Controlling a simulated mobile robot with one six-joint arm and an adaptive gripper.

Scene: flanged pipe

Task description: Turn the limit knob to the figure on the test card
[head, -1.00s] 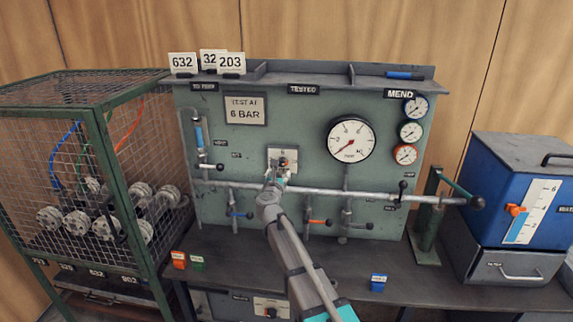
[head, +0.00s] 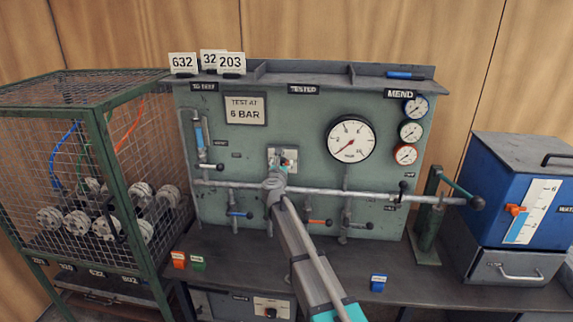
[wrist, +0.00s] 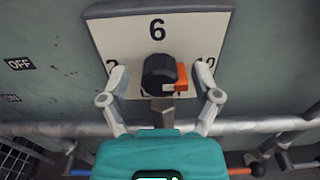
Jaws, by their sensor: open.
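The limit knob (wrist: 160,75) is black with an orange pointer (wrist: 181,77) that points right. It sits on a white dial plate (wrist: 125,35) with a 6 at the top and a 2 at the left; the figure at the right is partly hidden by a finger. The plate also shows in the head view (head: 274,154). The test card (head: 245,110) reads "TEST AT 6 BAR". My gripper (wrist: 160,78) is open, with one finger on each side of the knob. Whether either finger touches it I cannot tell.
A horizontal pipe (head: 340,193) crosses the panel below the dial, with valve levers under it. A large gauge (head: 350,139) is to the right. A wire cage (head: 85,180) stands at the left and a blue tank (head: 525,190) at the right.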

